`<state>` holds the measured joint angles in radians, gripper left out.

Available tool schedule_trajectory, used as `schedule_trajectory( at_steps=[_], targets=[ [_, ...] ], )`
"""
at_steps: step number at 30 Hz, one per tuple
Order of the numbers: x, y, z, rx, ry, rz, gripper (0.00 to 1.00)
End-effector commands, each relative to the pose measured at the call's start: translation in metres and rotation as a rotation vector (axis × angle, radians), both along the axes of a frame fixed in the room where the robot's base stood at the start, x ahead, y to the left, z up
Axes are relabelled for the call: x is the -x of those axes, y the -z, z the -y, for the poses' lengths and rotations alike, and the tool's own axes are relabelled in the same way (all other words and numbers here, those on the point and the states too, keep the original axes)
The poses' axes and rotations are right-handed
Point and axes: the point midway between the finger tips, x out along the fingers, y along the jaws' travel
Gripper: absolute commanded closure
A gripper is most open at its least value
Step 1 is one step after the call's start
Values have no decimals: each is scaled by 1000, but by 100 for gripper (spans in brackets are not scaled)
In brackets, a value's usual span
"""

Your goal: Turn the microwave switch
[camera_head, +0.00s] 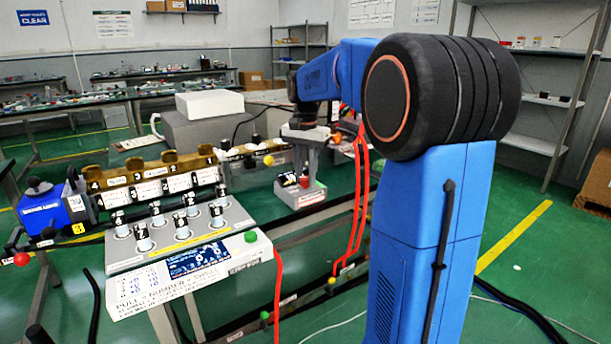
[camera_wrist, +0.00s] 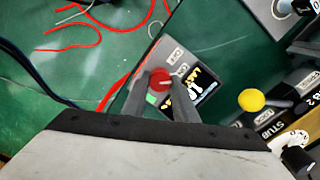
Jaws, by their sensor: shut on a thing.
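A small switch box (camera_head: 311,196) stands on the green bench in the head view. A green patch shows beside the left finger in the wrist view.
A yellow ball-topped lever (camera_wrist: 251,100) stands close to the right of my gripper; it also shows in the head view (camera_head: 268,160). A panel of numbered cylinders (camera_head: 182,228) is at the front left. Red cables (camera_head: 360,190) hang right of the box.

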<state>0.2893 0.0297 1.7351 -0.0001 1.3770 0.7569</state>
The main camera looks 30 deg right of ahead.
Motion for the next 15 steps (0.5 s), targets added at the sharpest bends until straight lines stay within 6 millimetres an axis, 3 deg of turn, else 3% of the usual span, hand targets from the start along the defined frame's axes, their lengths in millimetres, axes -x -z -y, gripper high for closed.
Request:
schedule_trajectory(
  at_steps=[15],
  targets=[
    [-1, -1, 0, 0, -480, 1, 97]
  ],
)
